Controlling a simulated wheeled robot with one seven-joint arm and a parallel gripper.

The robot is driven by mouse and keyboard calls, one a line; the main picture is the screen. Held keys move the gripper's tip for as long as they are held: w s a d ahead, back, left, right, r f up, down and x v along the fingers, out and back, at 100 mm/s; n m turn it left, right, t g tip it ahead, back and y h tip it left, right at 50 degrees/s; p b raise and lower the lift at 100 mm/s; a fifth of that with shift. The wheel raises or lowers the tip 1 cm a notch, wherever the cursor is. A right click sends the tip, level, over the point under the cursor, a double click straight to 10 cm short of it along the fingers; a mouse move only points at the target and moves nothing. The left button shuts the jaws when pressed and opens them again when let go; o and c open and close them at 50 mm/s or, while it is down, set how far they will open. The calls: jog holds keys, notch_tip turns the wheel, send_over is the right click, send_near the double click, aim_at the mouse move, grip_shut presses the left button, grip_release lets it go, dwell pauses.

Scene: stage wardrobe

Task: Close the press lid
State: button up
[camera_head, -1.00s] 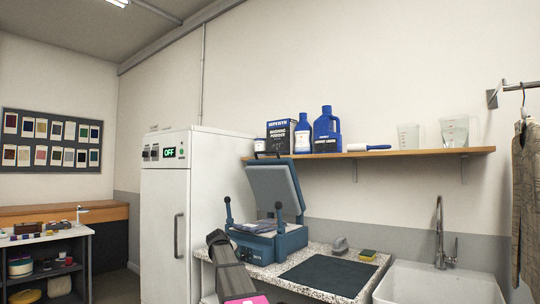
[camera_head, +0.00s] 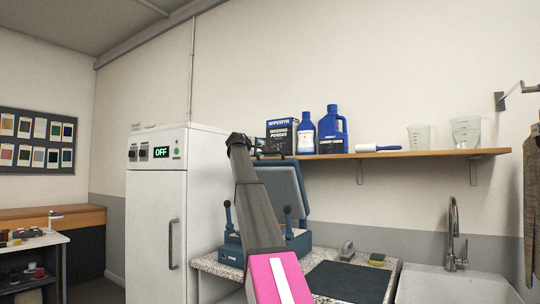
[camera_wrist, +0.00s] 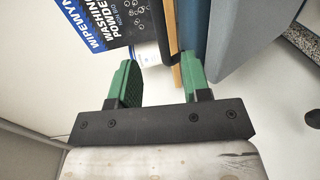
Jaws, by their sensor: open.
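The press (camera_head: 234,248) is a blue machine on the speckled counter. Its grey-padded lid (camera_head: 287,189) stands raised and tilted back. My arm crosses in front of the press and hides part of its base and lid. In the wrist view my gripper (camera_wrist: 160,78) has two green fingers set wide apart with nothing between them. The blue edge and grey pad of the lid (camera_wrist: 245,38) show just right of the right finger; I cannot tell whether they touch.
A wooden shelf (camera_head: 440,155) above the press carries a washing powder box (camera_head: 281,135), blue bottles (camera_head: 332,130), a lint roller and clear jugs. A white cabinet (camera_head: 155,220) stands left. An iron, a sponge (camera_head: 377,260) and a dark mat (camera_head: 348,282) lie right of the press, before the sink.

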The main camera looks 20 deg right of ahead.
aim_at(268, 152)
jog(key=x, duration=1)
jog(key=shift+w+d+f, duration=0.1)
jog(key=shift+w+d, duration=0.05)
jog(key=shift+d, duration=0.2)
grip_shut()
